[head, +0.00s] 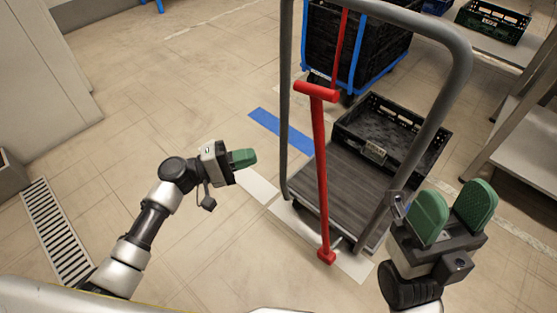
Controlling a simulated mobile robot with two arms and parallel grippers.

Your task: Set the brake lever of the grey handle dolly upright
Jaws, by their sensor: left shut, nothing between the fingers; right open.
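The grey handle dolly (325,183) stands right of centre in the head view, its tall grey hoop handle (462,72) rising toward me. A red lever (319,150) with a crossbar top runs from a red foot at the dolly's near edge up between the handle's posts. It looks close to upright; its exact tilt I cannot tell. My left gripper (243,158) is shut and empty, left of the dolly and apart from the lever. My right gripper (455,212) is open and empty, just right of the handle's right post; whether they touch I cannot tell.
A black crate (437,150) sits on the dolly's far part. Behind stands a blue-framed cart (395,68) with black crates and its own red bar. A grey shelf (525,148) limits the right side. The floor left of the dolly is clear, with a drain grate (55,232) at far left.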

